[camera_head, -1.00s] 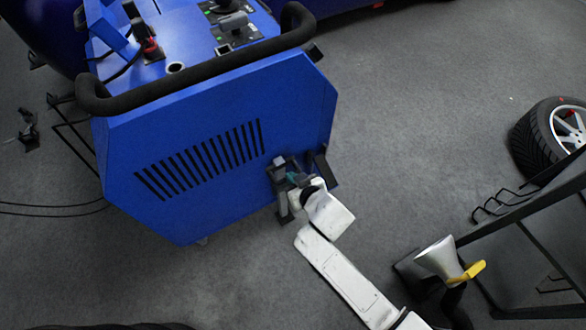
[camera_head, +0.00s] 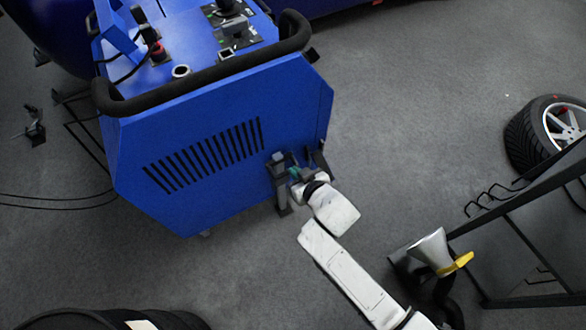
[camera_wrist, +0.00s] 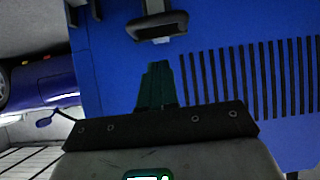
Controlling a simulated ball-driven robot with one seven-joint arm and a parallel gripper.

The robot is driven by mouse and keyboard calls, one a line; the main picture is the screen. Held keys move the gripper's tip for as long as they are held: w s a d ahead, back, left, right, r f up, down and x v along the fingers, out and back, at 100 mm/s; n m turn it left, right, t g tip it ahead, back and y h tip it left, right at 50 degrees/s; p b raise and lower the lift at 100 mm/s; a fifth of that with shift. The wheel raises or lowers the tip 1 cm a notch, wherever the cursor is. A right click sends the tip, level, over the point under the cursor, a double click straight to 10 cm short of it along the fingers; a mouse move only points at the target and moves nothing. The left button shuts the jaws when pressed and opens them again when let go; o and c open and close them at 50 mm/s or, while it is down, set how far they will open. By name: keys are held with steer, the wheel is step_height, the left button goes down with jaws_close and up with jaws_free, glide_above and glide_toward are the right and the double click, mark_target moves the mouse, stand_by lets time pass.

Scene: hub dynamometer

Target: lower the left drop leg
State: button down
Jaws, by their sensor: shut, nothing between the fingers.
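My gripper (camera_head: 297,173) is at the lower right part of the blue cabinet's (camera_head: 210,160) near face, its fingers partly hidden by my wrist. In the wrist view its dark teal fingers (camera_wrist: 157,85) are shut with nothing between them. A dark upright piece (camera_head: 282,190), apparently the left drop leg, stands against the cabinet face just left of my gripper. In the wrist view a dark loop-shaped part (camera_wrist: 158,27), perhaps its foot, lies beyond the fingertips with a visible gap in the picture. I cannot tell whether the gripper touches the leg.
A black padded rail (camera_head: 210,72) runs along the cabinet's top. A dark rack (camera_head: 510,225) with a grey and yellow funnel-like item (camera_head: 432,250) stands at the right, near my arm. A wheel (camera_head: 545,130) is behind it.

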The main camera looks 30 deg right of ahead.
steer(key=p+v, duration=0.1)
steer(key=v, duration=0.6)
steer(key=shift+s+r, duration=0.1)
steer(key=shift+s, duration=0.05)
stand_by(0.3)
